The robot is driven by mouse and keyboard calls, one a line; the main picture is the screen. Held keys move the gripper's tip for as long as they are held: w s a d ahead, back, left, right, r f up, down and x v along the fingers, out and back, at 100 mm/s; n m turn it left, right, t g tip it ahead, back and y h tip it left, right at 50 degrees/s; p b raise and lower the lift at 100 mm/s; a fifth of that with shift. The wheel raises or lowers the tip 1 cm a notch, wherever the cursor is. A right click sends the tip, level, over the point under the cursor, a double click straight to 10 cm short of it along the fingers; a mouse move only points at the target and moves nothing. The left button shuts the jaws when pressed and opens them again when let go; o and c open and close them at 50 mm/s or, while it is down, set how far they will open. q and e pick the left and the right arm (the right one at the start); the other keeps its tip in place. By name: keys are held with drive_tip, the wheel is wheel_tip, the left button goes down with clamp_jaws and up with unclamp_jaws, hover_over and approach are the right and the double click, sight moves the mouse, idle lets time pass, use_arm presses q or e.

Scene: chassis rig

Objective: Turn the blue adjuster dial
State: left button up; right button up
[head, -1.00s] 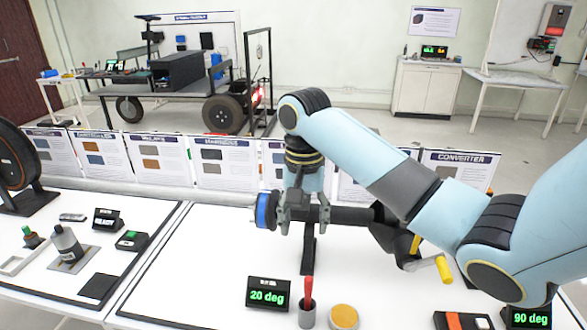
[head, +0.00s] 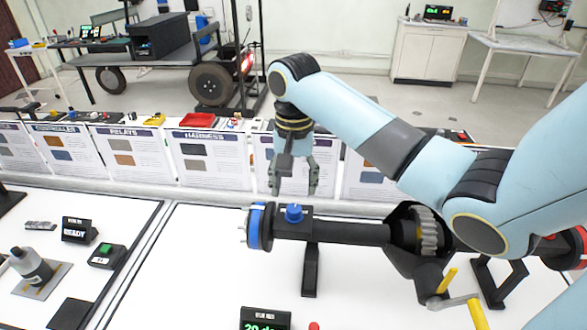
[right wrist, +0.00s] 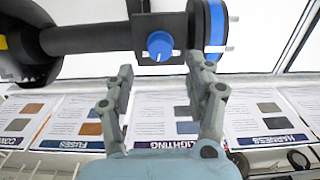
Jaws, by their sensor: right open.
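The blue adjuster dial (head: 293,214) sits on top of a black block near the left end of a dark horizontal axle tube (head: 345,233). The dial also shows in the right wrist view (right wrist: 160,45), with a white mark on its face. My right gripper (head: 293,190) is open and empty, just beyond and above the dial in the head view. In the right wrist view its fingers (right wrist: 160,70) are spread with the dial between and ahead of their tips, apart from it. My left gripper is not in view.
A blue-rimmed hub disc (head: 259,228) is beside the dial at the axle's end. A black stand (head: 310,270) supports the tube. A gear housing (head: 418,235) and yellow-handled crank (head: 477,312) are to the right. A green-lettered display (head: 265,319) is cut off at the bottom.

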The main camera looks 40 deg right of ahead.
sight(294, 208)
wheel_tip(294, 208, down, 4)
drive_tip(key=shift+w+d+r, duration=0.1)
wheel_tip(294, 208, down, 3)
drive_tip(key=shift+r+p, duration=0.1)
drive_tip(key=shift+p, duration=0.2)
drive_tip(key=shift+f, duration=0.3)
drive_tip(key=shift+c, duration=0.2)
drive_tip(key=c, duration=0.4)
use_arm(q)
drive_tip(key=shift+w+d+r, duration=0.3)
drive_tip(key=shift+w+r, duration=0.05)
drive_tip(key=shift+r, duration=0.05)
use_arm(e)
clamp_jaws()
